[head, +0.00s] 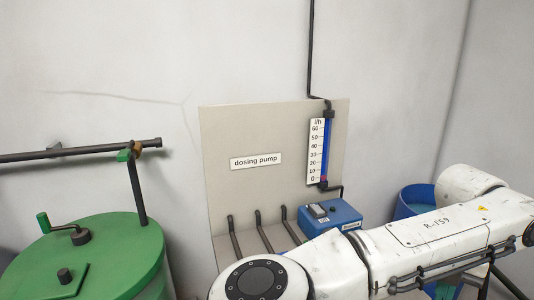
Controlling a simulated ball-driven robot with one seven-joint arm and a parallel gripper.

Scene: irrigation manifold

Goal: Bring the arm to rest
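My white arm (430,232) reaches across the lower right of the head view, its links marked R-159. My gripper is outside the picture, so its state and anything in it are hidden. The arm's near joint, with a dark round cap, covers the bottom centre of the view.
A beige panel (235,190) labelled dosing pump carries a flow gauge (317,150) in l/h. A blue pump box (331,217) stands below it, behind my arm. A green tank (110,250) with a crank is at left, a blue barrel (405,205) at right, partly hidden by my arm.

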